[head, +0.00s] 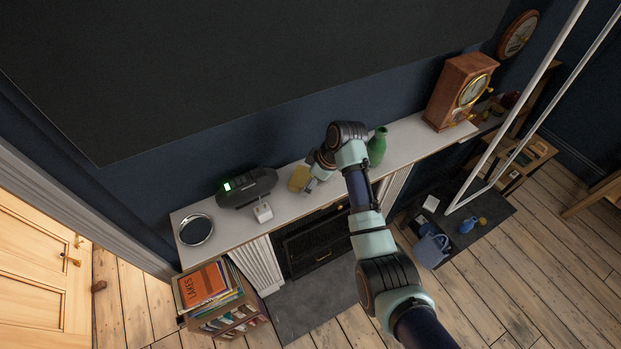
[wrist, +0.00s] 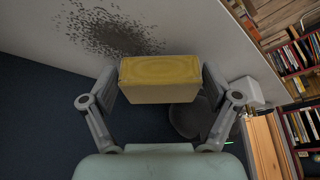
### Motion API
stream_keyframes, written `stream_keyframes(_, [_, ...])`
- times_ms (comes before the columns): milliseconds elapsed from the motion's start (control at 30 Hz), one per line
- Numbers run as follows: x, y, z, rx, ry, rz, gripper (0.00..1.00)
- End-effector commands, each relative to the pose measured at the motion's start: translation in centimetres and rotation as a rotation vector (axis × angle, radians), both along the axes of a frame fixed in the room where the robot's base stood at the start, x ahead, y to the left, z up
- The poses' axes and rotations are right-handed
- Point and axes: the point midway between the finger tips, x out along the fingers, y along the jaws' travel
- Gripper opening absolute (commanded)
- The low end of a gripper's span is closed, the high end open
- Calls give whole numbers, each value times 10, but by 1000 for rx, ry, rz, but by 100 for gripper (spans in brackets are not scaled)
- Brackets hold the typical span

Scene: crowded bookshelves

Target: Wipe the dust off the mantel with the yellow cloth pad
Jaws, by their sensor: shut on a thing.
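The yellow cloth pad (wrist: 160,80) is a thick block between the two fingers of my gripper (wrist: 161,95), which is shut on it. In the head view the pad (head: 299,178) is at the middle of the white mantel (head: 228,226), with my gripper (head: 309,184) beside it. A dark, speckled dust patch (wrist: 105,32) lies on the pale mantel surface (wrist: 195,30) in the wrist view, up and left of the pad. I cannot tell whether the pad touches the mantel. My arm hides part of the mantel in the head view.
On the mantel, a round silver dish (head: 195,230), a black radio (head: 246,187) and a small white item (head: 263,212) stand left of the pad. A green vase (head: 377,146) and a wooden clock (head: 460,92) stand to the right. The dark wall (head: 345,108) rises behind.

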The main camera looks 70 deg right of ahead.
Motion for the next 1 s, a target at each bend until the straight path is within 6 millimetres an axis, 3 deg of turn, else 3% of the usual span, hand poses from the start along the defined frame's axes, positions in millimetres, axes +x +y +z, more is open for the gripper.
stream_keyframes(667, [-1, -1, -11, 0, 0, 0, 60])
stream_keyframes(1000, [-21, -25, -10, -1, 0, -1, 60])
